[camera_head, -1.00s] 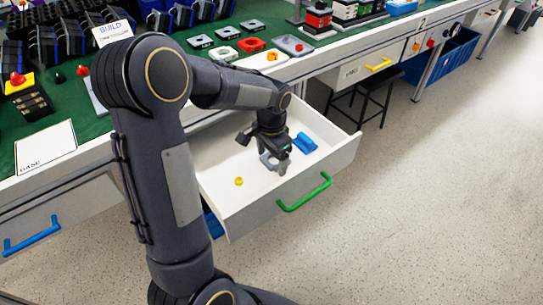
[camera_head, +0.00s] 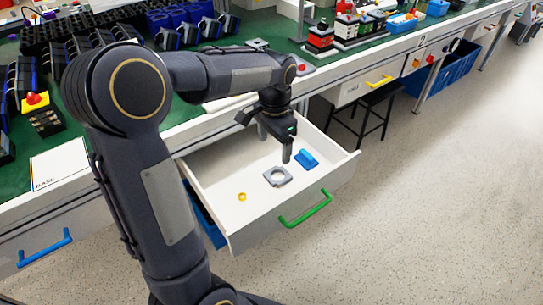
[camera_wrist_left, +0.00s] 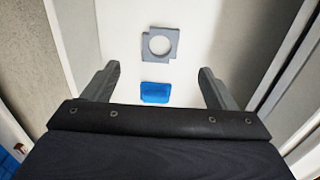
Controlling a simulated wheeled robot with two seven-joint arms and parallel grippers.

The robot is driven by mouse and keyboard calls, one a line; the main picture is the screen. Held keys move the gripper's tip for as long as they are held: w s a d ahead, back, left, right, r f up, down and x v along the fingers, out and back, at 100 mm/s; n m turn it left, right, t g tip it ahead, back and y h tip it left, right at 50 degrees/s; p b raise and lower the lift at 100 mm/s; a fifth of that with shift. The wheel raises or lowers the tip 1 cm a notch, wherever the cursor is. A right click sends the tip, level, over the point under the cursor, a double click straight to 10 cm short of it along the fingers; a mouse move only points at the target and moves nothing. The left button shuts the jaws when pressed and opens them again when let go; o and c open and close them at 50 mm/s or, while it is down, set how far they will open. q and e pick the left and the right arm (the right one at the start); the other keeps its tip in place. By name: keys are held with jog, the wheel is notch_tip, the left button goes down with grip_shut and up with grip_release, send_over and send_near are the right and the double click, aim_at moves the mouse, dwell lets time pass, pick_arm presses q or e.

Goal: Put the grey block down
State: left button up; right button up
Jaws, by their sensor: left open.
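The grey block (camera_head: 277,177) is a flat square piece with a round hole, lying on the floor of the open white drawer (camera_head: 236,228). It also shows in the left wrist view (camera_wrist_left: 147,45), apart from the fingers. My left gripper (camera_head: 274,148) is above the drawer, over and a little behind the block. In the left wrist view my left gripper (camera_wrist_left: 158,80) has its two fingers wide apart with nothing between them in its grip. My right gripper is not in view.
A blue block (camera_head: 307,159) lies in the drawer to the right of the grey block, and a small yellow ring (camera_head: 242,197) lies to its left. The drawer has a green handle (camera_head: 305,208). The green workbench behind holds several devices.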

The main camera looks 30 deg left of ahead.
pick_arm(q)
jog(key=s+d+r+n+t+h, duration=0.1)
jog(key=s, duration=0.4)
jog(key=s+d+r+n+t+h, duration=0.1)
jog(key=s+d+n+t, duration=0.1)
jog(key=s, duration=0.4)
jog(key=s+d+r+n+t+h, duration=0.1)
jog(key=s+d, duration=0.1)
jog(key=s, duration=0.4)
jog(key=shift+s+d+r+n, duration=0.2)
jog(key=shift+r+n, duration=0.1)
jog(key=shift+r, duration=0.1)
jog(key=shift+n+t+h, duration=0.4)
jog(key=shift+n+t, duration=0.4)
jog(key=s, duration=0.1)
jog(key=s+d+f, duration=0.2)
jog(key=shift+s+d, duration=0.2)
jog(key=shift+s, duration=0.2)
jog(key=shift+r, duration=0.1)
notch_tip(320, 180, up, 23)
jog(key=p, duration=2.3)
